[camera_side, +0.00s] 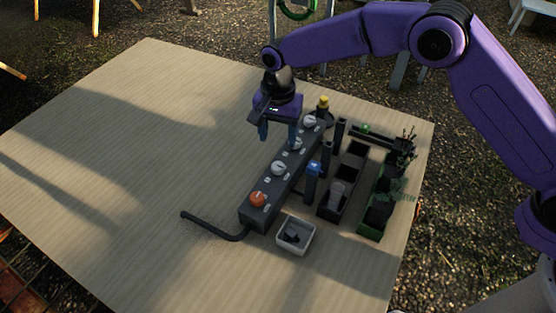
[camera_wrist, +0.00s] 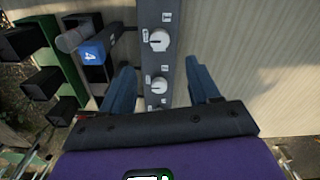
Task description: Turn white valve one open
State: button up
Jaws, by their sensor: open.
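A dark valve box (camera_side: 262,187) stands on the table with a row of white knobs and one orange-red knob (camera_side: 258,199) at its near end. In the wrist view, one white knob (camera_wrist: 159,40) sits by a label that looks like 1, and another white knob (camera_wrist: 159,85) lies between my fingers in the picture. Each has a dark pointer mark; the exact settings are hard to read. My gripper (camera_side: 277,134) is open and empty over the box's far half. In the wrist view its blue fingers (camera_wrist: 162,78) appear on either side of the box. No contact shows.
A white bin (camera_side: 296,235) and a black hose (camera_side: 215,228) lie near the box's front. The table's left side (camera_side: 120,130) is clear.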

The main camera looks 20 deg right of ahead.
aim_at(278, 165)
notch_tip(278, 165, down, 10)
jog(key=shift+r, duration=0.1)
dwell(0.4)
jog(key=c, duration=1)
